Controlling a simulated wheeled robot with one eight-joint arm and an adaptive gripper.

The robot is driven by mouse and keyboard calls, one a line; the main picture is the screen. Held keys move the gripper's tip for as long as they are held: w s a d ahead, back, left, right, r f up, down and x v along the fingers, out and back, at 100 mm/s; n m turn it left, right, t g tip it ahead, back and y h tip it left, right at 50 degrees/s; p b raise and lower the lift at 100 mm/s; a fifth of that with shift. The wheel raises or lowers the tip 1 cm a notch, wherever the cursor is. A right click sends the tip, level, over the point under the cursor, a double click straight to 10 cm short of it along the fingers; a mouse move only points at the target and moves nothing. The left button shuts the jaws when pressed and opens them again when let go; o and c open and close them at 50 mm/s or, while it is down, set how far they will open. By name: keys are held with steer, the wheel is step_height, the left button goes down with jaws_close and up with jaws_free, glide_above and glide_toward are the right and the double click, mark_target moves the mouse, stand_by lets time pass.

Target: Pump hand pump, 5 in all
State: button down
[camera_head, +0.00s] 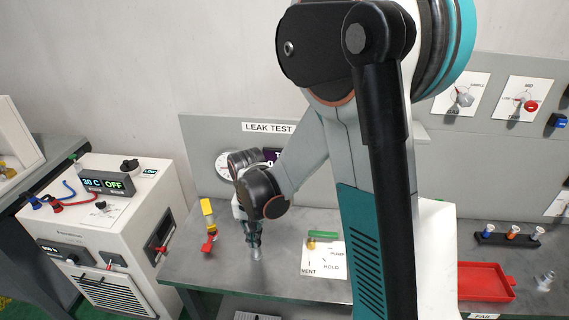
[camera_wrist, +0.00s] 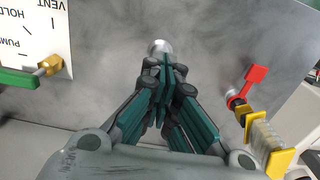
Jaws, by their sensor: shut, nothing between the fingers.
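My gripper (camera_head: 254,243) points down over the grey bench of the leak test station. In the wrist view its fingers (camera_wrist: 164,68) are closed together with nothing between them. A round silver top (camera_wrist: 159,47) shows just beyond the fingertips; it seems to be the hand pump. In the head view a short pale cylinder (camera_head: 255,254) shows right below the fingers. I cannot tell whether the fingertips touch it. The rest of the pump is hidden by the gripper.
A yellow fitting with a red lever (camera_head: 208,238) stands left of the gripper. A green-handled valve (camera_head: 322,234) sits on the VENT, PUMP, HOLD plate (camera_head: 322,262) to the right. A white 30 C machine (camera_head: 120,215) stands at the left. A red tray (camera_head: 484,282) lies far right.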

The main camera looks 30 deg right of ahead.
steer(key=shift+r, duration=0.1)
steer(key=shift+r+p, duration=1.65)
steer(key=shift+r, duration=0.75)
steer(key=shift+f, duration=0.25)
steer(key=shift+f+b, duration=2.25)
steer(key=shift+r+p, duration=1.65)
steer(key=shift+r, duration=0.8)
steer(key=shift+f, duration=0.2)
